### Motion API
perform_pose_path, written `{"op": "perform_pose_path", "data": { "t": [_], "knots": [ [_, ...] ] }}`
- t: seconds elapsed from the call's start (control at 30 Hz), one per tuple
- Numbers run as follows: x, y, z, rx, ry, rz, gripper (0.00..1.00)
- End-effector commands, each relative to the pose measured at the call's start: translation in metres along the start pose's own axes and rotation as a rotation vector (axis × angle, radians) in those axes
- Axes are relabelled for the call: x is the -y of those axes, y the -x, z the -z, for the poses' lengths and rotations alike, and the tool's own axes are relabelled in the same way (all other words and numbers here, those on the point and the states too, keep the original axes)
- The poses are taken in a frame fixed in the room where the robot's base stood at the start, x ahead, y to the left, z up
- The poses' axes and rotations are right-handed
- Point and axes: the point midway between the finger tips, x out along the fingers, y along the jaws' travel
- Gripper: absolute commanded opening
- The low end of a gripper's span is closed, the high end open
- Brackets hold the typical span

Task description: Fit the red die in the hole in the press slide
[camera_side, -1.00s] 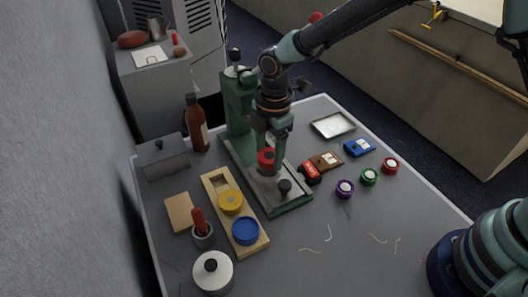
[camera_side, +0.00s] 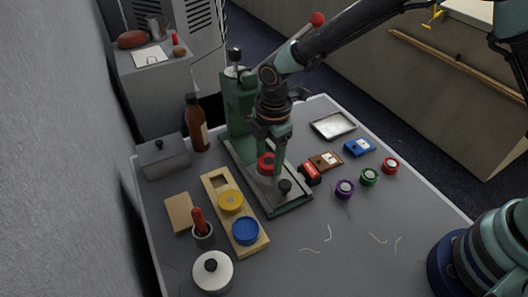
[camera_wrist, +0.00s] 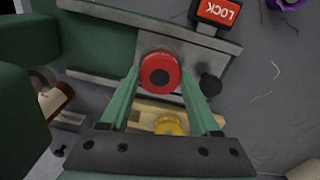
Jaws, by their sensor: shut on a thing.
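The red die (camera_side: 266,163) is a short red cylinder with a dark centre. It is held upright between the fingers of my gripper (camera_side: 269,155), over the grey metal slide (camera_side: 290,200) of the green press. In the wrist view the die (camera_wrist: 160,71) sits between the two green fingertips of my gripper (camera_wrist: 160,74), above the slide plate (camera_wrist: 195,58). The die hides the hole, so I cannot tell whether it touches the slide or is partly in. A black knob (camera_side: 285,187) stands on the slide's near end.
The press column (camera_side: 238,105) stands close behind my gripper. A wooden board (camera_side: 216,195) with yellow (camera_side: 230,202) and blue (camera_side: 245,231) dies lies to the left. A red LOCK block (camera_side: 310,174) is close on the right. The table's front right is mostly clear.

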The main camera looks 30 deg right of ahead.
Motion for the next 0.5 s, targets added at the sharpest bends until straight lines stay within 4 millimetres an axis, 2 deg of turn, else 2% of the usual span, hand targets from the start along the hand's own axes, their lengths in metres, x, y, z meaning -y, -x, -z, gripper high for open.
{"op": "perform_pose_path", "data": {
  "t": [0.23, 0.27, 0.3, 0.33, 0.5],
  "knots": [
    [-0.0004, 0.0000, 0.0001, 0.000, 0.000, -0.001, 0.00],
    [-0.0004, 0.0000, 0.0001, 0.000, 0.000, -0.001, 0.74],
    [-0.0003, 0.0000, 0.0001, 0.000, 0.000, -0.001, 0.90],
    [-0.0003, 0.0000, 0.0001, 0.000, 0.000, -0.001, 0.98],
    [-0.0001, -0.0001, 0.0000, 0.000, 0.000, 0.000, 0.98]
  ]
}}
